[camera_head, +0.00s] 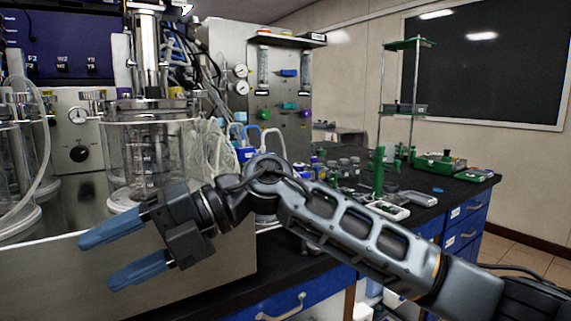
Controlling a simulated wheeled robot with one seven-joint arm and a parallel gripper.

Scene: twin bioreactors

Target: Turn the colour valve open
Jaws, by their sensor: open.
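My gripper (97,264) is open and empty at the lower left, its two blue fingers pointing left, in front of the bioreactor's pale base. Coloured valve handles show on the grey panel at the back: a blue one (288,73), a green one (290,105) and a purple one (305,114). I cannot tell which is the colour valve, or its open or shut position. My gripper is well apart from them, lower and to the left. A black round knob (78,154) sits on the metal panel at the left, above my gripper.
A glass vessel (150,150) with tubing stands just behind my gripper. Bottles and a green stand (379,172) crowd the black bench (455,190) to the right. Blue drawers (470,230) lie below. Floor shows at the far right.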

